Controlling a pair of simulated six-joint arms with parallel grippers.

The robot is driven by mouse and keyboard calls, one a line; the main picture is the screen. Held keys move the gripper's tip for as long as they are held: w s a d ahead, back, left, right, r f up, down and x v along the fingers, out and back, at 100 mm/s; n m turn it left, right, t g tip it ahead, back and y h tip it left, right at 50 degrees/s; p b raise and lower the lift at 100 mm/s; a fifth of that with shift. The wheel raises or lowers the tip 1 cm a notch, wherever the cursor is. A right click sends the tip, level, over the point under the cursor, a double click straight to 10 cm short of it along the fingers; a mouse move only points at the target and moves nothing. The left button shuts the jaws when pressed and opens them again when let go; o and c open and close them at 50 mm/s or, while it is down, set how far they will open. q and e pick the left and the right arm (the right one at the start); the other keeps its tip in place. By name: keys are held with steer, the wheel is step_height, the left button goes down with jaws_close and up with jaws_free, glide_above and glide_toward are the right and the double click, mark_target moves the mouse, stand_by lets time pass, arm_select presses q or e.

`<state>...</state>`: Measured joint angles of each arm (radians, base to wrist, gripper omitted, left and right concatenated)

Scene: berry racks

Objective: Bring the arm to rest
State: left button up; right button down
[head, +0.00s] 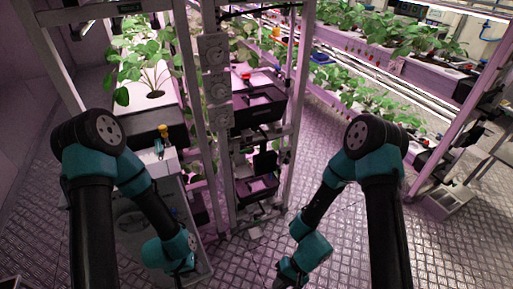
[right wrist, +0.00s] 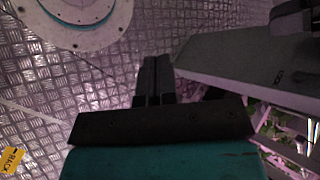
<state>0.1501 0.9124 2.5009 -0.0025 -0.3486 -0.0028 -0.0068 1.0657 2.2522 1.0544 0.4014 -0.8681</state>
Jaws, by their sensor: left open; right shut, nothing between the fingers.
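My left arm (head: 145,205) reaches down from the left in the head view. Its gripper (head: 183,268) is low near the bottom edge, beside the pale cabinet, open and holding nothing that I can see; its fingers show only small. My right arm (head: 320,200) hangs down on the right, over the floor. Its gripper is at the bottom edge, partly cut off. In the right wrist view the right gripper (right wrist: 153,82) points up the picture with its two dark fingers together, nothing between them.
A rack (head: 215,80) with dark crates (head: 258,112) stands in the middle. A white planter (head: 150,95) with leafy plants is at the left. More plant shelves (head: 370,110) line the back right. The metal floor (head: 440,250) is open at the right.

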steer(key=w+d+f+t+h, duration=0.1)
steer(key=w+d+t+h, duration=0.1)
steer(key=d, duration=0.5)
steer(key=w+d+f+t+h, duration=0.1)
steer(key=w+d+t+h, duration=0.1)
steer(key=d, duration=0.6)
steer(key=shift+w+t, duration=0.6)
steer(key=shift+w, duration=0.05)
